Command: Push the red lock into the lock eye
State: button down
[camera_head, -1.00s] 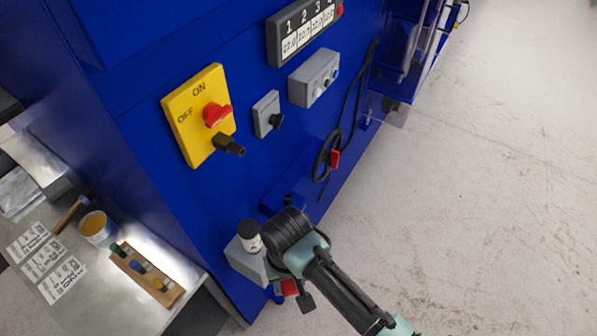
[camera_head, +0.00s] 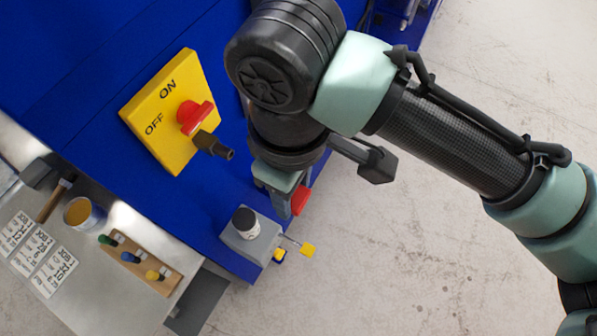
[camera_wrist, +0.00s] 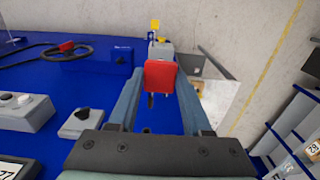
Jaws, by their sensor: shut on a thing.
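My gripper (camera_head: 283,190) is shut on the red lock (camera_head: 301,201), which shows beside the fingers in the head view. In the wrist view the red lock (camera_wrist: 160,76) sits between the fingertips, with a dark part below it. My gripper is in the air, to the right of the yellow switch panel (camera_head: 150,118) in the head view. The panel carries a red handle (camera_head: 195,117). A dark stub (camera_head: 213,144) juts from it below the handle and appears to be the lock eye. Its opening is too small to make out. The lock and stub are apart.
A grey box (camera_head: 237,246) with a black-and-white cylinder (camera_head: 246,222) and yellow-tipped parts (camera_head: 307,250) stands below my gripper. A metal table (camera_head: 110,290) holds a wooden rack (camera_head: 140,266), a tin (camera_head: 78,211) and cards. Open floor lies to the right.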

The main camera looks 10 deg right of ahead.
jog(key=w+a, duration=0.3)
jog(key=a, duration=0.1)
jog(key=shift+w+a+f+p, duration=0.1)
jog(key=shift+w+f+p, duration=0.05)
jog(key=shift+w+p, duration=0.2)
dwell(0.7)
jog(key=shift+w+a+p, duration=0.4)
jog(key=shift+w+a, duration=0.3)
jog(key=shift+a, duration=0.35)
dwell(1.0)
jog(key=shift+c, duration=1.3)
grip_release()
jog(key=shift+s+d, duration=0.9)
jog(key=shift+d, duration=0.3)
jog(key=shift+s+d, duration=0.85)
jog(key=shift+d, duration=0.3)
